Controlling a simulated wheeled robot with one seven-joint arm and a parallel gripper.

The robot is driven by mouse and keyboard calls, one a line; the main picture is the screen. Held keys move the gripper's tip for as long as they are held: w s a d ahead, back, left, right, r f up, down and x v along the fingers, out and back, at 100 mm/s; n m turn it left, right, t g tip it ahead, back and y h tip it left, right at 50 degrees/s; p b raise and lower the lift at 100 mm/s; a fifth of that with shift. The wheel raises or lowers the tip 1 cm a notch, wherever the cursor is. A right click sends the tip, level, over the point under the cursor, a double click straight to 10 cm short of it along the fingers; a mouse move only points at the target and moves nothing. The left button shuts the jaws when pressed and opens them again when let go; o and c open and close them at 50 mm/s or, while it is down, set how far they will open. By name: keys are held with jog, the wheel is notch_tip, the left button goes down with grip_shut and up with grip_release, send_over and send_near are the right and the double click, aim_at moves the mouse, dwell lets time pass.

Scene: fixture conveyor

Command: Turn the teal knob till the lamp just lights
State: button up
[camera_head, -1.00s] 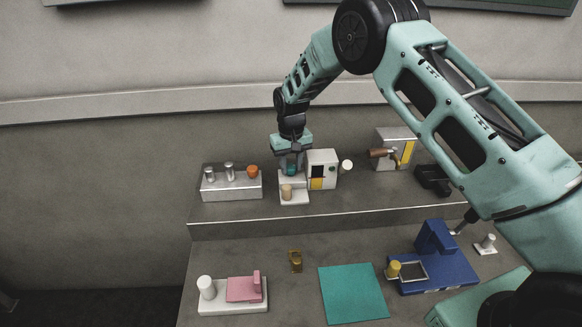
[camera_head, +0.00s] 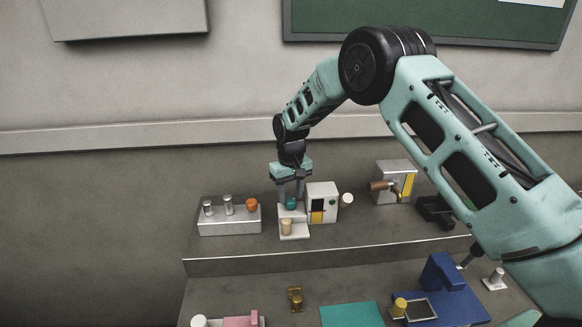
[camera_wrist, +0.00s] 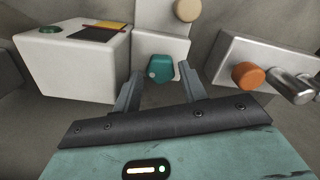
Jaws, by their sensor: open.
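The teal knob (camera_head: 291,203) stands on a small white base (camera_head: 294,236) on the raised shelf; it also shows in the wrist view (camera_wrist: 160,68), with a pale dot on its face. A cream round cap (camera_head: 286,226) sits on the same base and looks unlit; I cannot tell for sure that it is the lamp. My gripper (camera_head: 290,197) points down at the knob. In the wrist view, its open fingers (camera_wrist: 159,75) lie on either side of the knob with gaps visible. I cannot tell whether either finger touches it.
A white box (camera_head: 322,190) with a black and yellow panel and a green disc stands close on the right. A grey block (camera_head: 230,223) with an orange knob (camera_head: 252,204) stands left. A box with a brown handle (camera_head: 382,186) is farther right. A blue fixture (camera_head: 447,298) stands lower.

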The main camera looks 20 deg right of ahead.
aim_at(291, 201)
notch_tip(291, 201, up, 16)
jog(key=b, duration=0.3)
jog(key=shift+f+b, duration=0.2)
jog(key=shift+b, duration=0.15)
jog(key=s+a+n, duration=0.1)
jog(key=s+a, duration=0.2)
jog(key=s, duration=0.4)
jog(key=s+a+n+y, duration=0.1)
jog(key=s+a, duration=0.3)
jog(key=s, duration=0.3)
jog(key=s+a+n, duration=0.1)
jog(key=s+a, duration=0.2)
jog(key=s, duration=0.4)
jog(key=s+d+f+n, duration=0.1)
jog(key=s+f, duration=0.1)
jog(key=s, duration=0.9)
jog(key=s+d+f+n, duration=0.1)
jog(key=s+d+f, duration=0.1)
jog(key=s, duration=0.9)
jog(key=shift+s+d+f+n+b, duration=0.25)
jog(key=shift+s+f+n+b, duration=0.05)
jog(key=shift+s+f+b, duration=0.1)
jog(key=shift+w, duration=0.1)
